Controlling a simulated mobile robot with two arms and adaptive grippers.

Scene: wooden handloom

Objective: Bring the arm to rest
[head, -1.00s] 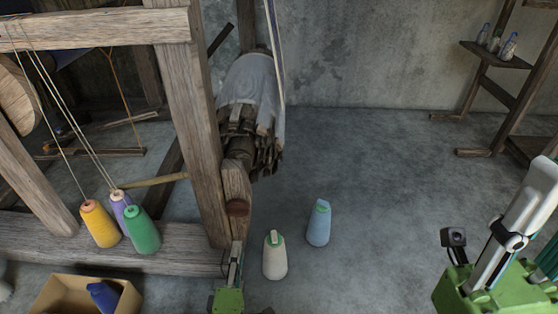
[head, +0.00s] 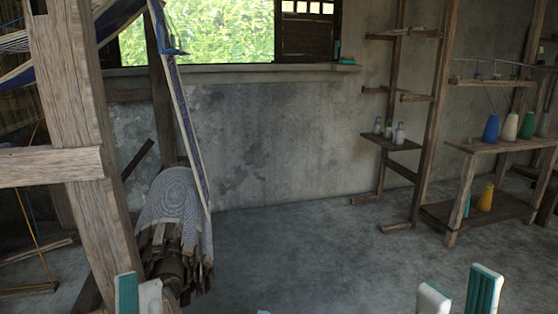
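My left gripper (head: 139,295) shows at the bottom edge of the head view, in front of the loom's lower post. Its white and teal fingertips appear side by side, and the view does not show whether there is a gap between them. My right gripper (head: 459,295) is at the bottom right, with its two teal-padded fingertips apart and nothing between them. The rest of both arms is below the picture.
The wooden loom (head: 75,120) stands at the left with a cloth-covered roll (head: 178,205). A shelf rack (head: 500,145) at the right holds several cones, including a yellow cone (head: 486,197). The floor (head: 300,245) in the middle is clear.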

